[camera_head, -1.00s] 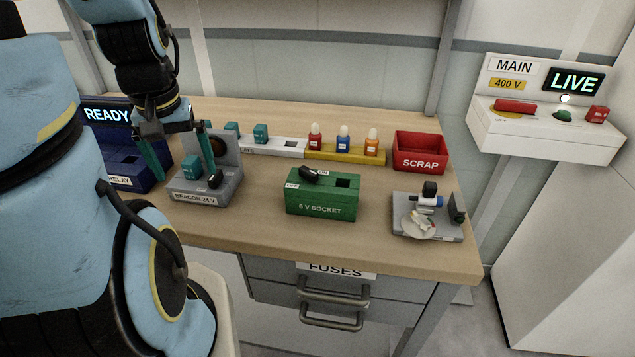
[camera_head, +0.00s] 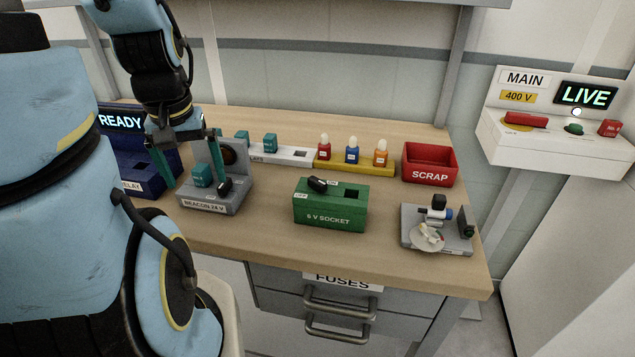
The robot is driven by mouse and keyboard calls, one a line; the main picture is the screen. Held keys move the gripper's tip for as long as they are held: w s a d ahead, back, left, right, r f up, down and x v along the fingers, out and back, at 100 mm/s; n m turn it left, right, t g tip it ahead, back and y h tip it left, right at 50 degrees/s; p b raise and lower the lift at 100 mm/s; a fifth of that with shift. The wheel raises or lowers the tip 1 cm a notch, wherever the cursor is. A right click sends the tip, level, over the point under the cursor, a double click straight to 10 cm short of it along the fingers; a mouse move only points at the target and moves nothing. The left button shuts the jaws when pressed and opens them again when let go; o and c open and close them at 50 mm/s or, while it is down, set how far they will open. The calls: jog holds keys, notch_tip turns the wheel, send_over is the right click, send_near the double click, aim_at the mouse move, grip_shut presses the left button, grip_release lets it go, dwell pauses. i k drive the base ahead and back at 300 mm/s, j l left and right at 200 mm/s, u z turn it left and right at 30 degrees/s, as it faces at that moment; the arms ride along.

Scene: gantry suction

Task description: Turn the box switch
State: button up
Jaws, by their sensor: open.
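The white MAIN box (camera_head: 555,145) is on the wall at the right, marked 400 V, with a lit LIVE display. A red bar handle (camera_head: 526,120) lies on its top over a yellow patch, with a green knob (camera_head: 574,128) and a red block (camera_head: 609,128) beside it. The green 6 V SOCKET box (camera_head: 330,208) on the table has a black lever switch (camera_head: 317,185) lying toward its left label. My gripper (camera_head: 196,176) is open above the grey BEACON 24 V box (camera_head: 208,204), its fingers apart around or near a teal block (camera_head: 201,176); contact cannot be told.
A blue box with a READY display (camera_head: 121,121) stands behind my arm. A white rack and a yellow rack (camera_head: 352,167) hold small parts at the back. A red SCRAP bin (camera_head: 430,174) and a grey fixture (camera_head: 437,225) are at the right. The table's front middle is clear.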

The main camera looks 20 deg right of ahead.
aim_at(319, 185)
jog(key=k+l+u, duration=0.15)
jog(key=u, duration=0.3)
jog(key=k+l+u, duration=0.2)
jog(key=u, duration=0.3)
